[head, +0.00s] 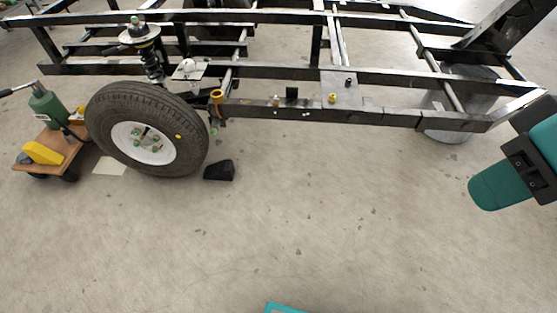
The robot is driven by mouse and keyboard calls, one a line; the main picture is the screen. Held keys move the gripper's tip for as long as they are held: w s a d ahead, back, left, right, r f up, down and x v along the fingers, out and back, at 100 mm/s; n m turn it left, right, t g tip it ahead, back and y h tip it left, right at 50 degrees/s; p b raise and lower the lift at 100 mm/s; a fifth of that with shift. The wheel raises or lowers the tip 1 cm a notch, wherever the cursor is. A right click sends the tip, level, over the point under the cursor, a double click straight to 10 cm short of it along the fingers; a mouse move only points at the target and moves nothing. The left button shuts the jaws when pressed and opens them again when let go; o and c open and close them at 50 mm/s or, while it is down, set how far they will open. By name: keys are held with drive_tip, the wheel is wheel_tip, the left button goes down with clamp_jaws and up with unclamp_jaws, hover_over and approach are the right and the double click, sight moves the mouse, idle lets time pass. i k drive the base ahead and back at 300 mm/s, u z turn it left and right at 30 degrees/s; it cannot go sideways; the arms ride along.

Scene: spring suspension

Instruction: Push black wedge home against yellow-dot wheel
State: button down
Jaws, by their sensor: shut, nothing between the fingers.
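The black wedge (219,171) lies on the floor just right of the yellow-dot wheel (145,130). A narrow strip of floor seems to show between the wedge and the tyre's lower right side. The wheel has a black tyre, a white rim and a yellow dot on its sidewall. My gripper (484,193), teal and black, comes in from the right edge above the floor. Its teal end appears shut and empty, well to the right of the wedge and touching nothing.
A black steel frame (400,117) spans the back above the wheel. A wooden trolley (62,160) with a green jack (47,108) and a yellow wedge (43,152) stands left of the wheel. The floor between the black wedge and my gripper is clear.

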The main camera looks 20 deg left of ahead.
sight(224, 169)
drive_tip(key=z, duration=1.35)
drive_tip(key=i, duration=1.35)
drive_tip(key=u, duration=3)
